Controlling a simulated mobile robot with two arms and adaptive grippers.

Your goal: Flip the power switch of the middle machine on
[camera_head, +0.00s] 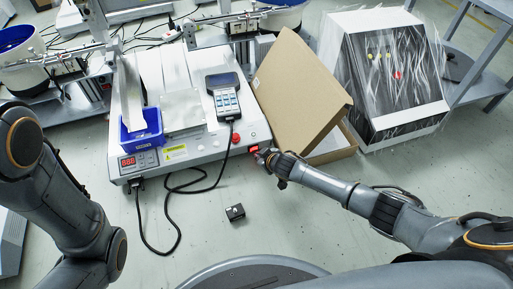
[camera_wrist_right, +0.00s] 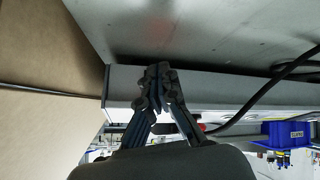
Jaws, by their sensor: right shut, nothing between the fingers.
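The middle machine (camera_head: 200,154) is a white box with a red display on its left front. A small red power switch (camera_head: 254,149) sits at the right end of its front. My right gripper (camera_head: 263,156) is shut and empty, its tips right at the switch. I cannot tell whether they touch it or which way the switch is set. In the right wrist view the closed fingertips (camera_wrist_right: 160,70) are close against the machine's front panel (camera_wrist_right: 225,88), and the switch is hidden behind them. Only links of my left arm show, not its gripper.
An open cardboard box (camera_head: 300,88) leans close to the machine's right side. A plastic-wrapped case (camera_head: 388,75) stands farther right. A blue bin (camera_head: 142,131) and a handheld controller (camera_head: 225,98) rest on the machine. Black cables and a small black block (camera_head: 235,212) lie on the floor.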

